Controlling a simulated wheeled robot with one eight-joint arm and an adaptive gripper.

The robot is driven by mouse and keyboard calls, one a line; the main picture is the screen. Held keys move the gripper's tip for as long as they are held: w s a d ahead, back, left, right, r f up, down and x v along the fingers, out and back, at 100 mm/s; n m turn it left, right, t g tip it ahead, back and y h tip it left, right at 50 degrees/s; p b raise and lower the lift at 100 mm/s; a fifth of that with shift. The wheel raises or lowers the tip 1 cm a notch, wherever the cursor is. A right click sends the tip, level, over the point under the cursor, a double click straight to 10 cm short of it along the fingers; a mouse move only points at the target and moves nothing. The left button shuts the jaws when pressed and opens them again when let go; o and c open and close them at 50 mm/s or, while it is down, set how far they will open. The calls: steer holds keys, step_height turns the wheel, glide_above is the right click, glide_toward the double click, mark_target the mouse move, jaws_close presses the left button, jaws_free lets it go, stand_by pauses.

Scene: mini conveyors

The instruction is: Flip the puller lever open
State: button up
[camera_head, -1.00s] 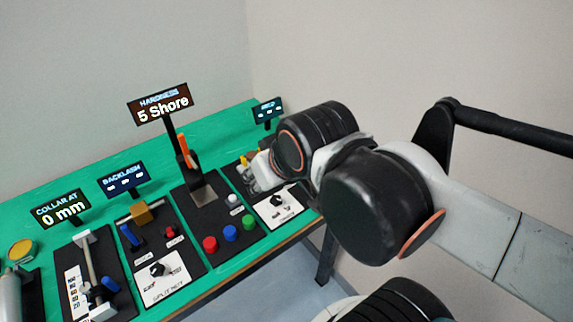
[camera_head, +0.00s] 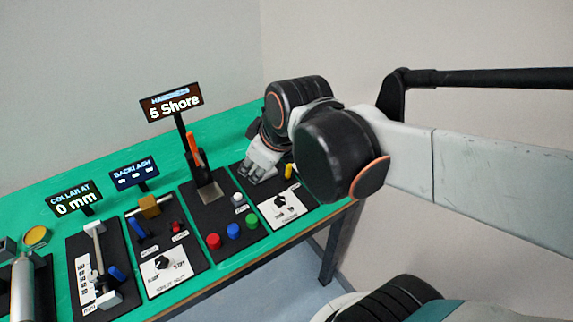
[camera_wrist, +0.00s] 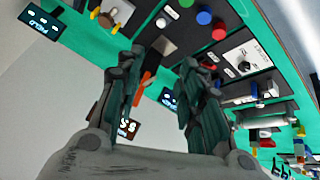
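No lever is readably labelled as the puller's. A blue lever (camera_head: 117,272) sits beside the silver shaft (camera_head: 98,250) on the panel with the "COLLAR AT 0 mm" display (camera_head: 75,199). Another blue lever (camera_head: 137,229) stands on the "BACKLASH" panel. An orange handle (camera_head: 195,149) stands upright on the hardness panel; it also shows beyond my fingers in the wrist view (camera_wrist: 146,88). My gripper (camera_head: 260,168) is at the right end of the bench, above the last panel. In the wrist view, its fingers (camera_wrist: 163,60) are apart with nothing held between them.
The green bench (camera_head: 100,182) runs along the wall with several black panels. Red (camera_head: 214,241), blue and green buttons stand on the hardness panel. The "5 Shore" sign (camera_head: 172,103) rises on a post left of my gripper. A silver cylinder (camera_head: 22,288) stands far left.

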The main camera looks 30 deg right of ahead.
steer(key=w+n+p, duration=0.1)
steer(key=w+n, duration=0.3)
steer(key=w, duration=0.1)
steer(key=m+g+b, duration=0.1)
steer(key=m+b, duration=0.3)
steer(key=m, duration=0.5)
glide_toward(290, 166)
steer(key=shift+g, duration=0.3)
steer(key=b+x, duration=0.2)
steer(key=x, duration=0.4)
steer(key=b+x, duration=0.2)
steer(key=x, duration=0.4)
steer(key=shift+w+r, duration=0.15)
steer(key=shift+w, duration=0.05)
jaws_close()
